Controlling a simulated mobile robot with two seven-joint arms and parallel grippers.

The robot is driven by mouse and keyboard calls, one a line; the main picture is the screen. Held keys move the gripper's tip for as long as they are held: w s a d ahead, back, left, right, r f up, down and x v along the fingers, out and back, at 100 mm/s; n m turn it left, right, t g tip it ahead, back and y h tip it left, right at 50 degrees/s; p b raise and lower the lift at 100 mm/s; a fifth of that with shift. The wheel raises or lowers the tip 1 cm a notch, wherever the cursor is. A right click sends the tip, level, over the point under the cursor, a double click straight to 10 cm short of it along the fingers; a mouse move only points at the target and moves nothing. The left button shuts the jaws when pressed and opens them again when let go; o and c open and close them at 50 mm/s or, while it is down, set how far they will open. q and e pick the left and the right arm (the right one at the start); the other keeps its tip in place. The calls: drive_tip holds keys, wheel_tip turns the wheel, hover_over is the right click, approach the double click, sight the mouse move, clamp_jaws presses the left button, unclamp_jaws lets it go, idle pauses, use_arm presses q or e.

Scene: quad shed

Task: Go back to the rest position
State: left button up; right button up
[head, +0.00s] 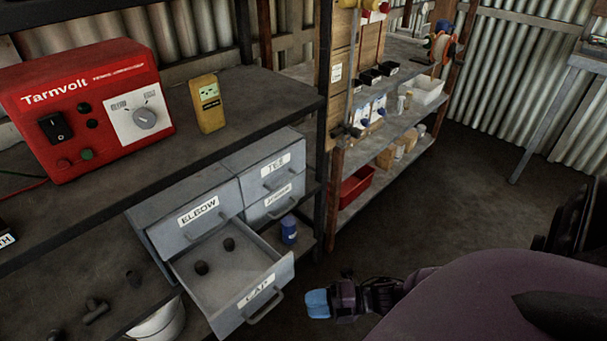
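My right gripper (317,303) shows at the bottom centre, low in front of the bench, with blue fingertips and a dark purple body. It is to the right of the open CAP drawer (275,274) and apart from it. Its fingers are seen close together from this angle, so I cannot tell whether they are open or shut. No held object shows at it. My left gripper is out of view.
The ELBOW (199,212) and TEE (279,170) drawers are shut. A red Tarnvolt box (85,105) and yellow meter (206,103) stand on the bench. A blue can (289,230) stands right of the drawers.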

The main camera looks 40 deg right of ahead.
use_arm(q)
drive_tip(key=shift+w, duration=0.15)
use_arm(e)
drive_tip(key=shift+d, duration=0.1)
idle(0.4)
wheel_tip(320, 180, up, 4)
drive_tip(key=w+a+m+t+h+p, duration=0.2)
drive_tip(key=m+h, duration=0.6)
drive_tip(key=m, duration=0.7)
use_arm(q)
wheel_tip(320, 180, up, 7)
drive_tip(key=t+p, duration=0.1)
drive_tip(key=p, duration=0.4)
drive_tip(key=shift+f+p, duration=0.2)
drive_tip(key=shift+p, duration=0.15)
use_arm(e)
drive_tip(key=s+r+m+g+h, duration=0.1)
drive_tip(key=s+r+m+h, duration=0.1)
drive_tip(key=s, duration=0.4)
drive_tip(key=s+r+m+h, duration=0.2)
drive_tip(key=s+r+m, duration=0.3)
drive_tip(key=s+m, duration=0.1)
drive_tip(key=shift+s+r+m+g, duration=0.15)
drive_tip(key=shift+s+m+g, duration=0.25)
drive_tip(key=shift+m, duration=0.4)
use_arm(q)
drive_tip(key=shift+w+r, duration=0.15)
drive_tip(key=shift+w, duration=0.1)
use_arm(e)
drive_tip(key=shift+a, duration=0.1)
